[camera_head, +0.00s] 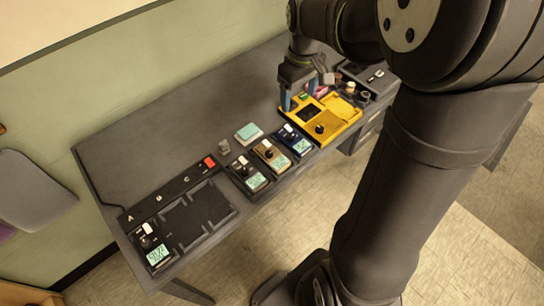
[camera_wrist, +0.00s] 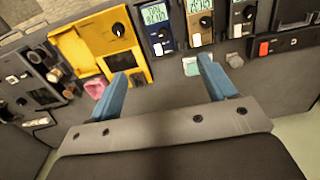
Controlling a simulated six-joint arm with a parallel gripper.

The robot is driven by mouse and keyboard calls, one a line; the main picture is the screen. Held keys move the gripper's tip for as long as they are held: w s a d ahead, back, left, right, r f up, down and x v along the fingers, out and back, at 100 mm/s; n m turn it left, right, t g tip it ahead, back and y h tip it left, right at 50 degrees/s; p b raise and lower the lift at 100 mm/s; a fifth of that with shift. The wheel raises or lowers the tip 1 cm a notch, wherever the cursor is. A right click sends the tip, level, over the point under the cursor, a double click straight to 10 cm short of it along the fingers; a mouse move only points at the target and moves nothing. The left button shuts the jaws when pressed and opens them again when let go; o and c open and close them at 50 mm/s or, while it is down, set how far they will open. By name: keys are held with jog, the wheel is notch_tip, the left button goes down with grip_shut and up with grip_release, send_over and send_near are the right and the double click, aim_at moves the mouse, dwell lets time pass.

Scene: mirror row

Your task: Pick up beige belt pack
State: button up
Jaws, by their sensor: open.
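The beige belt pack (camera_head: 271,154) lies in a row of packs on the grey table, between a blue pack (camera_head: 295,140) and a dark pack (camera_head: 246,174). It has a pale screen and a dark knob. In the wrist view the beige pack (camera_wrist: 199,24) is at the top, right of centre, beyond the fingertips. My gripper (camera_head: 298,96) is above the back of the yellow case (camera_head: 340,124), right of the beige pack. Its blue fingers are apart with nothing between them in the wrist view (camera_wrist: 162,70).
A black tray (camera_head: 184,249) marked A, B, C is at the left, with a pack (camera_head: 154,248) in its left slot. A mint-topped block (camera_head: 248,132) and a small grey knob (camera_head: 224,147) stand behind the row. A pink object (camera_wrist: 95,87) is beside the yellow case. The back-left tabletop is clear.

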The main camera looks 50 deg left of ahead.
jog(key=s+a+f+h, duration=0.2)
jog(key=s+a+h, duration=0.2)
jog(key=s+a, duration=0.4)
send_near(270, 150)
jog(key=shift+h, duration=0.3)
jog(key=x, duration=0.4)
jog(key=shift+w+a+f, duration=0.1)
jog(key=shift+w+f, duration=0.05)
jog(key=shift+f, duration=0.25)
jog(key=shift+s+x, duration=0.2)
jog(key=shift+x, duration=2.5)
jog(key=c, duration=1.2)
jog(key=shift+o, duration=0.2)
